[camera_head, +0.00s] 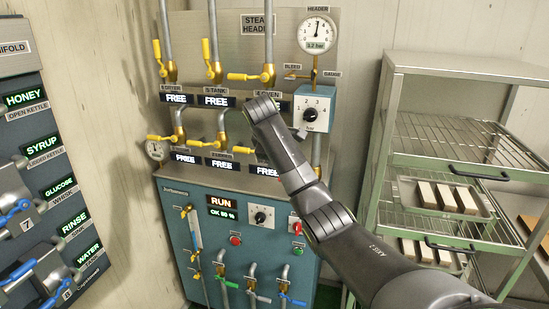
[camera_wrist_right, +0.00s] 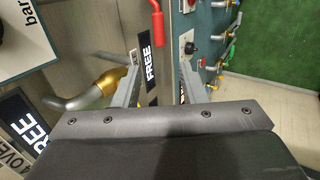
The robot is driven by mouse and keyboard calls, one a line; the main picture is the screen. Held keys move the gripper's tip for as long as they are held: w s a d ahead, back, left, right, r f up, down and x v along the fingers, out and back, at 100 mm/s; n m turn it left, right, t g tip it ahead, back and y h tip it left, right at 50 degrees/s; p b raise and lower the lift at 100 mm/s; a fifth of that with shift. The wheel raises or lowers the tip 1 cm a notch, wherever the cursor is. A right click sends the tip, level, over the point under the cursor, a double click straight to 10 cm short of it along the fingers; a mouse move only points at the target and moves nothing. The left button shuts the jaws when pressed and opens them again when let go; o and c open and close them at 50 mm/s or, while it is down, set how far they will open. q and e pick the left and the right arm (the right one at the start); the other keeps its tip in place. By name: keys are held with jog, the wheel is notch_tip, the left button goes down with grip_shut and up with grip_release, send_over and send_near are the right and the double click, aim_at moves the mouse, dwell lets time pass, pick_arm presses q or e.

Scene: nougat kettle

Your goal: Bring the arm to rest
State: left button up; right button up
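My right arm (camera_head: 325,215) comes in from the lower right and reaches up to the steam header panel (camera_head: 347,20). Its far end is in front of the lower right valves, and its gripper is mostly hidden there in the head view. In the right wrist view my right gripper (camera_wrist_right: 158,78) has its two fingers apart, with nothing seen held between them. A FREE label (camera_wrist_right: 149,64) shows behind the gap. A brass valve fitting (camera_wrist_right: 108,82) is just left of the fingers; I cannot tell whether they touch. My left gripper is not in view.
A blue control cabinet (camera_head: 180,200) with RUN display, knobs and small valves stands below the header. A selector box (camera_head: 313,108) and pressure gauge (camera_head: 317,33) are close to the arm's right. A manifold panel (camera_head: 20,140) is at left. A wire rack (camera_head: 470,68) with trays stands at right.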

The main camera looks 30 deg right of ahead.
jog(key=shift+s+a+r, duration=0.2)
jog(key=shift+a+r, duration=0.1)
jog(key=shift+r, duration=0.2)
jog(key=s+f+m+g+y, duration=0.1)
jog(key=s+f, duration=0.3)
jog(key=f, duration=1.5)
jog(key=s+f+m, duration=0.1)
jog(key=s+f, duration=0.2)
jog(key=f, duration=1.6)
jog(key=s+a+f+m+g+y, duration=0.1)
jog(key=s+a+f+m, duration=0.1)
jog(key=s+f, duration=1.6)
jog(key=s+a+f+m, duration=0.1)
jog(key=s+f, duration=0.4)
jog(key=s, duration=0.7)
jog(key=s+a+f+m+y, duration=0.1)
jog(key=s+a+f, duration=0.3)
jog(key=s, duration=0.8)
jog(key=s+a+f+m+g+y, duration=0.1)
jog(key=s+a+f+m, duration=0.1)
jog(key=s+f, duration=0.5)
jog(key=s+a, duration=0.1)
jog(key=s, duration=0.4)
jog(key=shift+s+a+f+m+b, duration=0.2)
jog(key=shift+a+m+b, duration=0.05)
jog(key=shift+m+b, duration=0.15)
